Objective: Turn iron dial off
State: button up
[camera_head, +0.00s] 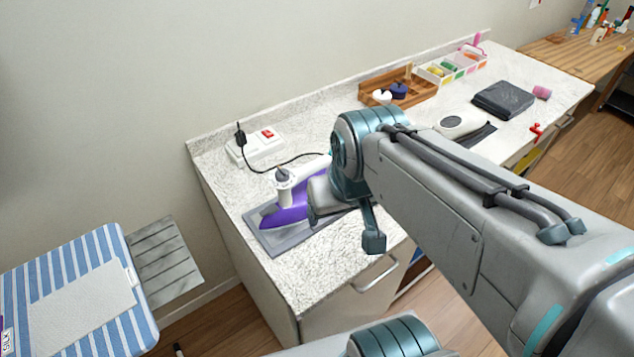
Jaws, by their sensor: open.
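The iron (288,212) has a purple body and a white upper part with a handle. It lies on a dark grey mat (262,240) at the near left of the speckled white counter. A small grey round knob, which may be the dial (283,174), tops a white post at the iron's front. My gripper (320,198) is just right of the iron and hides its rear part. My gripper is open, but its fingertips are mostly hidden. I cannot tell whether it touches the iron. The dial's setting is too small to read.
A white power strip (258,150) with a red switch and black plug stands behind the iron, its cord running toward the iron. A wooden tray (410,92), dark folded cloth (503,98) and white device (458,126) lie farther right. A striped ironing board (75,290) stands at left.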

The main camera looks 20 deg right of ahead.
aim_at(283, 174)
jog(key=k, duration=1)
jog(key=u, duration=1.3)
jog(key=i, duration=1.05)
jog(key=z, duration=1.4)
